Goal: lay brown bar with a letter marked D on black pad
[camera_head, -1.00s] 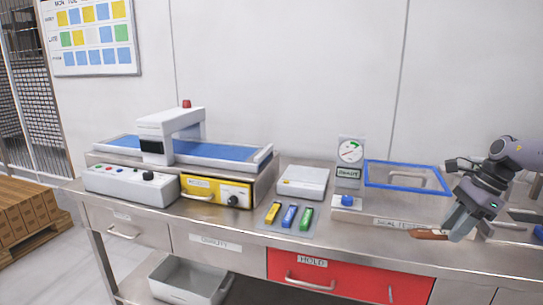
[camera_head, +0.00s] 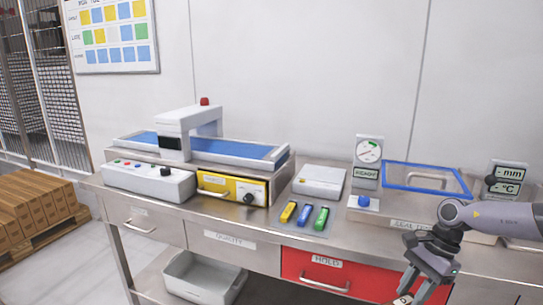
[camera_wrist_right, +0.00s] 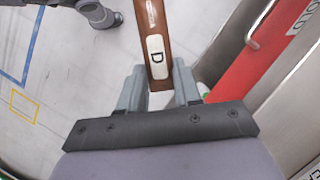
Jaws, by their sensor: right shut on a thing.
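The brown bar (camera_wrist_right: 153,17) is in the right wrist view, with a white label marked D facing the camera. My right gripper (camera_wrist_right: 158,75) is shut on it near its labelled end, one finger on each side. The rest of the bar runs out of the top of that view. In the head view my right gripper (camera_head: 414,294) is low at the bottom right, in front of the table edge, and only a small brown part of the bar shows by its fingertips. My left gripper is not in view. I cannot make out a black pad.
The steel table carries a blue-belted conveyor (camera_head: 235,148), a white scale (camera_head: 319,181), yellow, blue and green blocks (camera_head: 305,213), a dial gauge (camera_head: 368,158) and a blue-rimmed clear box (camera_head: 425,177). A red HOLD drawer (camera_head: 330,275) is in its front. Floor shows below the bar.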

